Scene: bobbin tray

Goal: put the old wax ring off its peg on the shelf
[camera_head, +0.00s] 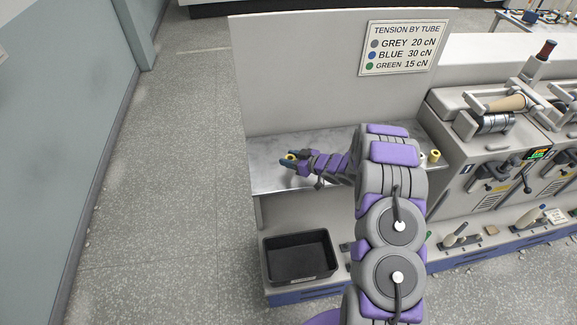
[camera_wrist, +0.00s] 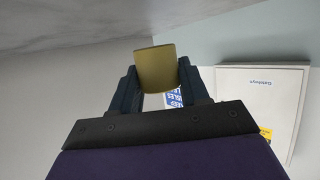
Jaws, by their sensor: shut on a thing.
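My gripper (camera_head: 287,158) is at the left end of the metal shelf (camera_head: 262,180) in the head view. It is shut on the wax ring (camera_head: 290,156), a small yellow ring with a dark hole. In the wrist view the ring (camera_wrist: 156,67) shows as a dull yellow curved block between the two dark fingers of my gripper (camera_wrist: 158,78). I cannot tell whether the ring touches the shelf. The peg is not clearly visible; my arm hides part of the shelf.
Two small pale yellow pieces (camera_head: 428,157) stand at the shelf's right end, beside my arm. A black bin (camera_head: 300,281) sits below the shelf. A back panel (camera_head: 290,75) with a tension sign (camera_head: 403,47) rises behind. Winding machines (camera_head: 480,140) stand right. The floor at left is clear.

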